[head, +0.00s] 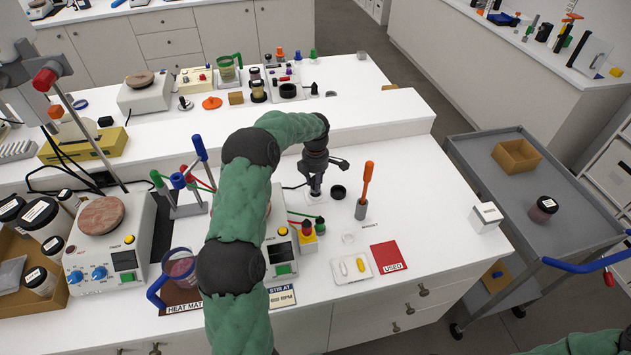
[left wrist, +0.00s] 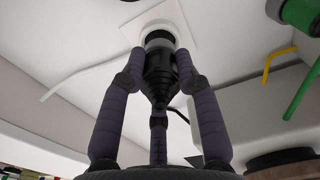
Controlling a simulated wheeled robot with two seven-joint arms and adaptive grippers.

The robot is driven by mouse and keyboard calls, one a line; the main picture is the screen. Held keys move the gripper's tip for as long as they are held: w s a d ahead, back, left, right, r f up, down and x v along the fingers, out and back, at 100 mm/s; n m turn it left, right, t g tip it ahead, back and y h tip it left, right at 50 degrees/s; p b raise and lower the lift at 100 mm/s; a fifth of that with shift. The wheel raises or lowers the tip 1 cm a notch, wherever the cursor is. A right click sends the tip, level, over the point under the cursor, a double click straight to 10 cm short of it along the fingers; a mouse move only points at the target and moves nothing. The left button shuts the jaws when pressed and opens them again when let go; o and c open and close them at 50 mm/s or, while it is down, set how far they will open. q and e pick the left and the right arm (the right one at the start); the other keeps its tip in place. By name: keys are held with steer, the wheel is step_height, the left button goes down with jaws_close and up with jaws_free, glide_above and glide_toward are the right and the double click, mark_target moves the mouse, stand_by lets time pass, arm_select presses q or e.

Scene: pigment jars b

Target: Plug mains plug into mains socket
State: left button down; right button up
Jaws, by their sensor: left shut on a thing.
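My left gripper (head: 315,170) points down over the bench, to the right of the green arm. It is shut on a black ribbed plug (left wrist: 160,72), held between its fingers in the left wrist view (left wrist: 158,90). The mains socket (left wrist: 182,20) is a pale square plate with a round ring. The plug's front end lines up with the ring and overlaps it; I cannot tell how deep it sits or whether it touches. My right gripper is not in view.
A hotplate (head: 103,215) stands at left. The bench front right holds a red card (head: 389,257).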

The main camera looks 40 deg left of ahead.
arm_select(q)
steer(key=shift+f+b, duration=0.85)
steer(key=shift+f, duration=0.5)
stand_by(0.6)
steer(key=c, duration=1)
jaws_free()
steer(key=shift+o, duration=0.9)
steer(key=shift+r, duration=0.15)
step_height(320, 180, up, 12)
steer(key=shift+f, duration=0.15)
